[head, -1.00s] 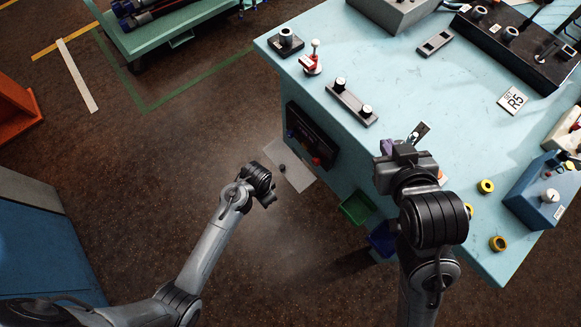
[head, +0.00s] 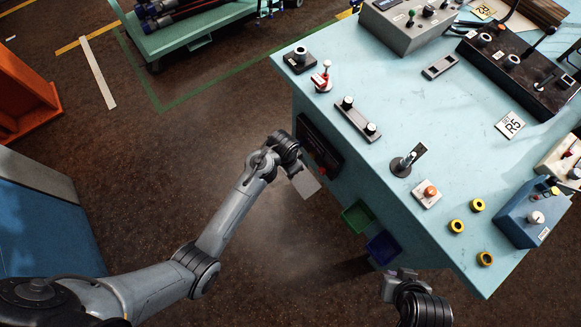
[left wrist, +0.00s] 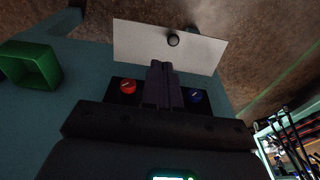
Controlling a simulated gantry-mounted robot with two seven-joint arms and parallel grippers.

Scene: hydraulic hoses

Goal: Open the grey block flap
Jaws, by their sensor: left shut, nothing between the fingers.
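The grey block flap (head: 308,187), a pale flat plate, stands out from the dark block (head: 320,145) on the bench's side in the head view. In the left wrist view the flap (left wrist: 205,52) shows a dark round knob (left wrist: 173,40), with the block's red coupling (left wrist: 128,87) and blue coupling (left wrist: 195,96) uncovered. My left gripper (head: 296,168) is shut and empty at the block, partly covering the flap. Its fingers (left wrist: 160,68) overlap the flap's near edge in the wrist view; contact is unclear. My right gripper (head: 400,273) is near the bench's front corner, its jaw state unclear.
The light blue bench (head: 425,130) carries control boxes, a lever (head: 404,162) and several yellow rings. A green bin (head: 357,216) and a blue bin (head: 382,246) hang on its side near the block. The floor left of the bench is open.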

